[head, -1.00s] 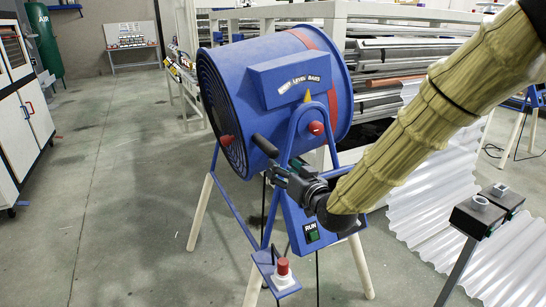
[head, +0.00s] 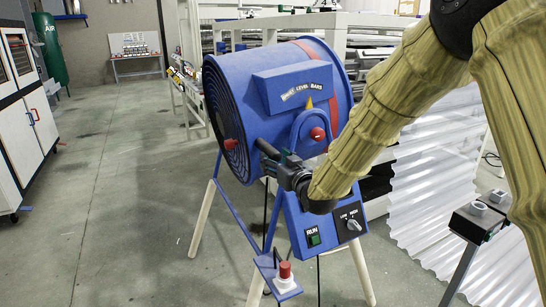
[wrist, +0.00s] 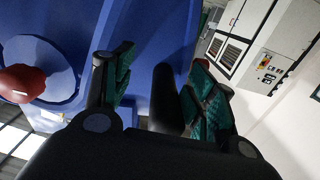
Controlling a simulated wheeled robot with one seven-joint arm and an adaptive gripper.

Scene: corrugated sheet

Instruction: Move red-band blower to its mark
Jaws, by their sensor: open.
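The blower (head: 235,85) is a blue drum with a red band (head: 334,82) around its far end, tilted on a stand with pale legs. A black handle (head: 267,149) sticks out from its side, near a red knob (head: 317,134). My gripper (head: 285,165) is at this handle, in front of the drum. In the wrist view my gripper (wrist: 155,90) is open, and the black handle (wrist: 167,98) shows between its green-padded fingers; contact cannot be told. The red knob (wrist: 20,83) is at the left there. No floor mark can be made out.
A RUN switch (head: 313,239) and dial (head: 353,226) sit on the blower's box, with a red button (head: 285,270) below. White corrugated sheet (head: 425,190) and a black-topped stand (head: 478,220) are at right. The floor (head: 110,210) at left is clear; cabinets (head: 25,120) line the edge.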

